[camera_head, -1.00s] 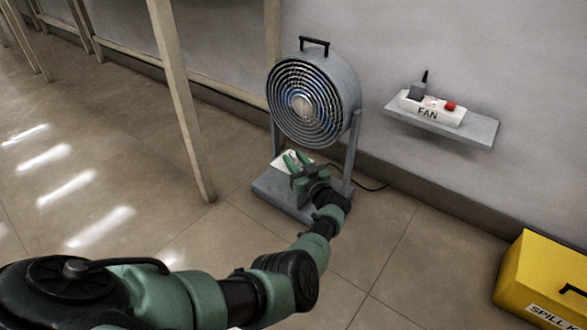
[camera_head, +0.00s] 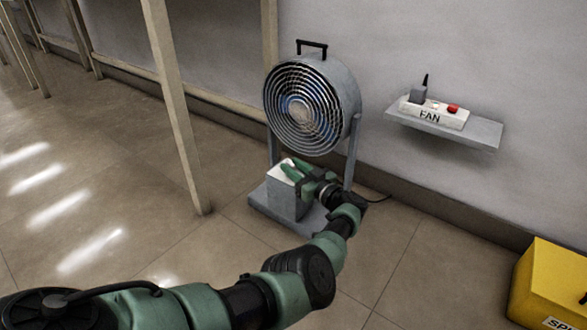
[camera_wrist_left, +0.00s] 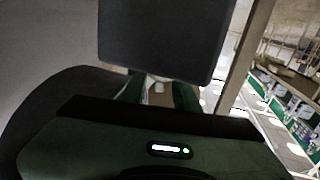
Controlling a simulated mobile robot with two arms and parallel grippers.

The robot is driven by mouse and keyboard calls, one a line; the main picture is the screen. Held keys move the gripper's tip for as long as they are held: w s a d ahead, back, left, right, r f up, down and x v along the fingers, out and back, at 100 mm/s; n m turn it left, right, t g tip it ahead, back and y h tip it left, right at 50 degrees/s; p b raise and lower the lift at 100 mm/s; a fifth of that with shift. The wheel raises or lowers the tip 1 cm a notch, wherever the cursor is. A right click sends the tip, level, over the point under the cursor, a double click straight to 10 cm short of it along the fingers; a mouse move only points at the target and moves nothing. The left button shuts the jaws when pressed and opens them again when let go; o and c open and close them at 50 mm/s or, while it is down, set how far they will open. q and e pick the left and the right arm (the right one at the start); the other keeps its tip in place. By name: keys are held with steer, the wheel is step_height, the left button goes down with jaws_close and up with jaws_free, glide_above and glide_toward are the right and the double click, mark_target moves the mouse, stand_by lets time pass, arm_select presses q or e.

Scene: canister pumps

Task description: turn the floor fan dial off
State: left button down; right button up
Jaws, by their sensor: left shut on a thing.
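The floor fan (camera_head: 312,105) is grey with a round grille and a top handle, and it stands on the floor against the wall. Its grey control box (camera_head: 287,197) with a pale top sits on the base below the grille. My left gripper (camera_head: 291,172) reaches the top of this box from the right, fingers shut on a small part there. In the left wrist view a small pale piece, apparently the dial (camera_wrist_left: 158,86), shows between the green fingers. The dial's mark and setting are hidden by the fingers. My right gripper is not in view.
A wall shelf (camera_head: 470,130) to the right holds a white power strip (camera_head: 434,113) labelled FAN, with a red switch and a plug. A yellow spill box (camera_head: 550,285) stands at lower right. A wooden table leg (camera_head: 175,110) is left of the fan. The floor between is clear.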

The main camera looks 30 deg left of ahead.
arm_select(q)
steer(key=c, duration=1.1)
jaws_free()
steer(key=shift+o, duration=0.2)
steer(key=shift+s+d+r+p, duration=0.1)
steer(key=shift+d+p, duration=0.2)
steer(key=shift+d, duration=0.1)
steer(key=p+v, duration=0.2)
steer(key=v, duration=0.5)
steer(key=shift+p, duration=0.35)
steer(key=shift+o, duration=0.2)
